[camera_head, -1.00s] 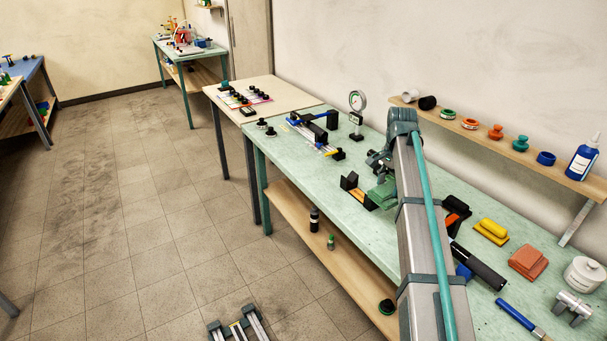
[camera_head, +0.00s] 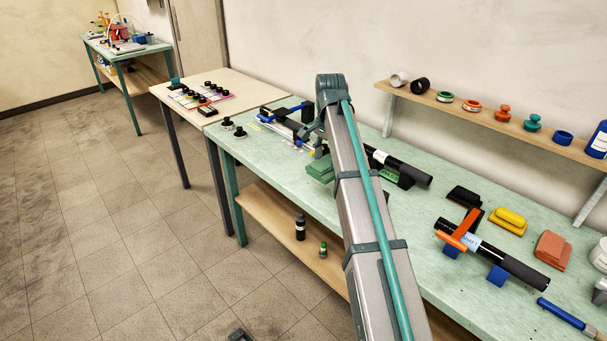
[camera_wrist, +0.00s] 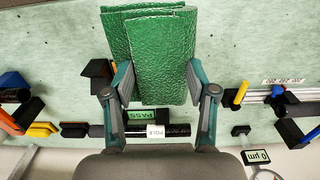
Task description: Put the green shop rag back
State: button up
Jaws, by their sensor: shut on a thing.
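The green shop rag (camera_wrist: 160,55) is a folded, crinkled bright green cloth. In the wrist view my gripper (camera_wrist: 158,84) is shut on it, with one finger at each side edge. The rag (camera_head: 321,170) also shows in the head view, just left of my arm over the green bench. My gripper (camera_head: 317,150) there is partly hidden by my arm. I cannot tell whether the rag touches the bench top. A black tube labelled POLE (camera_wrist: 158,131) and a green PASS plate (camera_wrist: 139,115) lie beyond the rag's near edge in the wrist view.
On the green bench (camera_head: 270,175), another black tube (camera_head: 490,255) rests on blue blocks at right, near yellow (camera_head: 510,220) and salmon (camera_head: 552,250) items. Blue-ended rails (camera_head: 285,118) lie left of my gripper. A wall shelf (camera_head: 470,108) holds small parts.

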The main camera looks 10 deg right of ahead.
jog(key=w+f+p, duration=0.1)
jog(key=w+f, duration=0.1)
jog(key=w, duration=0.1)
jog(key=w+a+f, duration=0.1)
jog(key=w+f, duration=0.2)
jog(key=w, duration=0.1)
jog(key=w+a+f+p, duration=0.1)
jog(key=w+f, duration=0.1)
jog(key=w, duration=0.2)
jog(key=shift+w+a+f+p, duration=0.2)
jog(key=shift+a+f+p, duration=0.1)
jog(key=shift+f, duration=0.1)
jog(key=shift+w+a+f, duration=0.1)
jog(key=shift+w+f, duration=0.35)
jog(key=shift+f, duration=0.15)
jog(key=shift+w+f+p, duration=0.15)
jog(key=shift+f+p, duration=0.25)
jog(key=shift+f, duration=1.4)
jog(key=shift+f, duration=0.1)
jog(key=o, duration=1.1)
